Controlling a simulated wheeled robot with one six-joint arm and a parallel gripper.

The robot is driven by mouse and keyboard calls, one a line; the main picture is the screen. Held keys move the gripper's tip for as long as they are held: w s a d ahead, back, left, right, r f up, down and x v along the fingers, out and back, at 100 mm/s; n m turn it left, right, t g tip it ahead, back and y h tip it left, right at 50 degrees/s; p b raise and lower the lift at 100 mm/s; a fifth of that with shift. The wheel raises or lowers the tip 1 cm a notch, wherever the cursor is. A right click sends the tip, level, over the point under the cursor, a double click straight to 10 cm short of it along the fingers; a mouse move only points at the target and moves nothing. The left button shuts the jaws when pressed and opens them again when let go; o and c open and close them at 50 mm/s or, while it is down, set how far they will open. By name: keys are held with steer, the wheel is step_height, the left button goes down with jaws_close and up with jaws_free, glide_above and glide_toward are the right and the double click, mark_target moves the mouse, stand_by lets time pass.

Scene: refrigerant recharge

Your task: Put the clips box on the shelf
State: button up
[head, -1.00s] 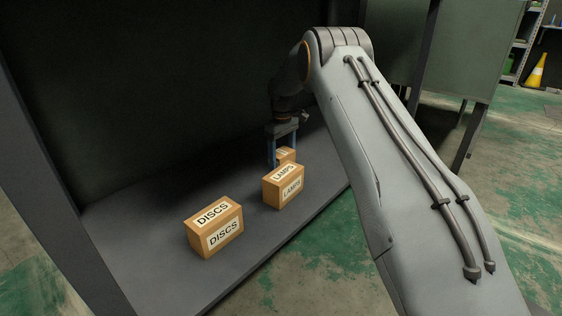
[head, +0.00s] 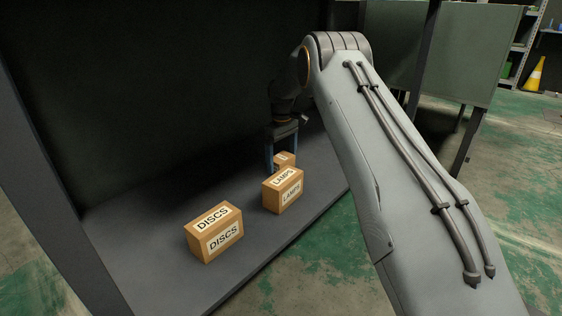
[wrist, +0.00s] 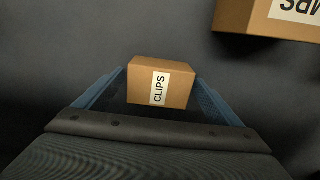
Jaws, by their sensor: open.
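The clips box (wrist: 159,84) is a small brown carton with a white CLIPS label. In the wrist view it sits on the dark grey shelf surface (wrist: 60,70) between the two blue fingers of my gripper (wrist: 163,88). The fingers are open, with a gap showing on each side of the box. In the head view my gripper (head: 282,150) points down at the clips box (head: 284,159), which is partly hidden behind the lamps box (head: 283,190). The shelf (head: 150,235) carries all the boxes.
The discs box (head: 214,232) stands nearer on the shelf, to the left. The lamps box is close beside my gripper and shows at the wrist view's upper right (wrist: 268,18). A dark wall (head: 150,100) rises behind, and an upright post (head: 50,170) stands at left.

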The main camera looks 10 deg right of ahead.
mark_target(282, 157)
step_height(282, 157, up, 11)
steer(key=p, duration=0.5)
steer(key=shift+p, duration=0.4)
